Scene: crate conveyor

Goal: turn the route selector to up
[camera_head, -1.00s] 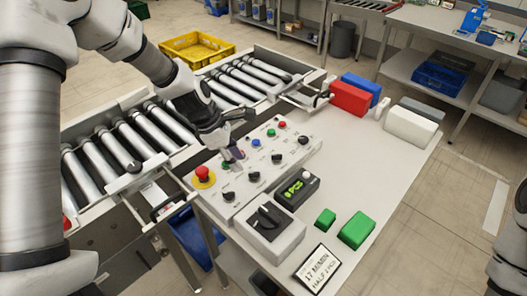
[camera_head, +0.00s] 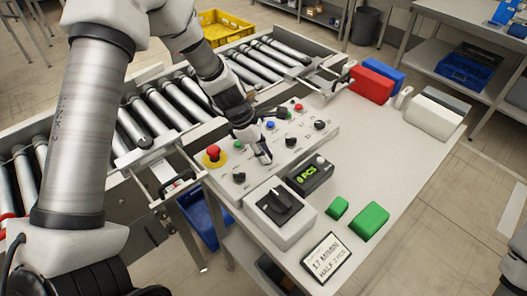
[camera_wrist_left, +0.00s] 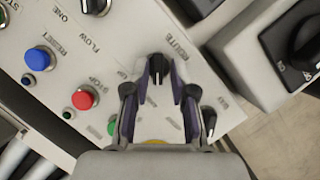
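The route selector (camera_wrist_left: 157,68) is a small black knob beside the printed word ROUTE on the grey control panel (camera_wrist_left: 140,40). My left gripper (camera_wrist_left: 159,92) is open, with one finger on either side of the knob in the left wrist view. I cannot tell whether the fingers touch it. In the head view my left gripper (camera_head: 262,155) points down at the panel's front row of knobs and hides the selector. The knob's pointer direction is not clear. My right gripper is not in view.
Other black knobs (camera_head: 291,142) stand beside it on the panel. A red mushroom button (camera_head: 213,153) is at the panel's left end. The roller conveyor (camera_head: 165,103) runs behind.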

